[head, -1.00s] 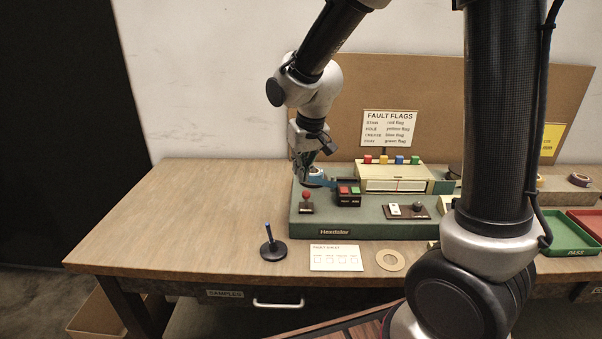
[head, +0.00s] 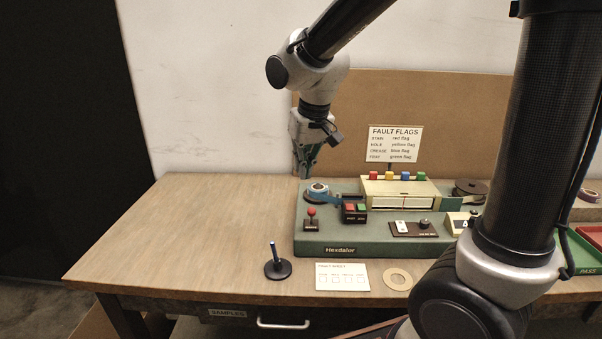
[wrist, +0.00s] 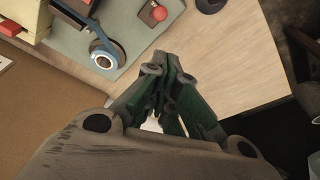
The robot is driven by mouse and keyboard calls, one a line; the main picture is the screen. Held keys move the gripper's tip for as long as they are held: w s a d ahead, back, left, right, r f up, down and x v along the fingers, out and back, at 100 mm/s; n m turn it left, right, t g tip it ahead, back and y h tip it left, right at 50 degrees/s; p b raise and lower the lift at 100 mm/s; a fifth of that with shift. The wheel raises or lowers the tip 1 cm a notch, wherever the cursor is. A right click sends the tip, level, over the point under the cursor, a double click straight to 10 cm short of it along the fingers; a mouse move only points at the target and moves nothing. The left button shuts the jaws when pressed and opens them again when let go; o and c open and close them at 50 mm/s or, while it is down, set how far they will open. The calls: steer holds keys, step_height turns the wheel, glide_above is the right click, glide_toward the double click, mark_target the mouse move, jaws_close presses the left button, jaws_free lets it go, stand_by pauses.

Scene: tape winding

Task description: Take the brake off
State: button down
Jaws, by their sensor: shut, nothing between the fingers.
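A small lever with a red ball knob (head: 311,212) stands on a dark base plate at the left front of the green machine bed (head: 380,247). No brake label is readable on it. The red knob (wrist: 159,13) also shows at the top of the wrist view. A roll of blue tape (head: 318,188) sits just behind the lever. My gripper (head: 304,172) points down above the back left corner of the bed, behind the roll and clear of the lever. In the wrist view its fingers (wrist: 164,72) are together with nothing between them.
A cream box (head: 400,194) with coloured flags stands behind. The table's left side (head: 190,235) is clear.

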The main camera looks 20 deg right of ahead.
steer(key=shift+s+a+r, duration=0.1)
steer(key=shift+s+r, duration=0.85)
steer(key=shift+s, duration=0.15)
steer(key=s+d+r+m+t, duration=0.1)
steer(key=s+d+r, duration=0.2)
steer(key=s+d, duration=1.4)
steer(key=shift+s+d+r+m+h, duration=0.2)
steer(key=shift+s+d+m+h, duration=0.15)
steer(key=shift+s, duration=0.25)
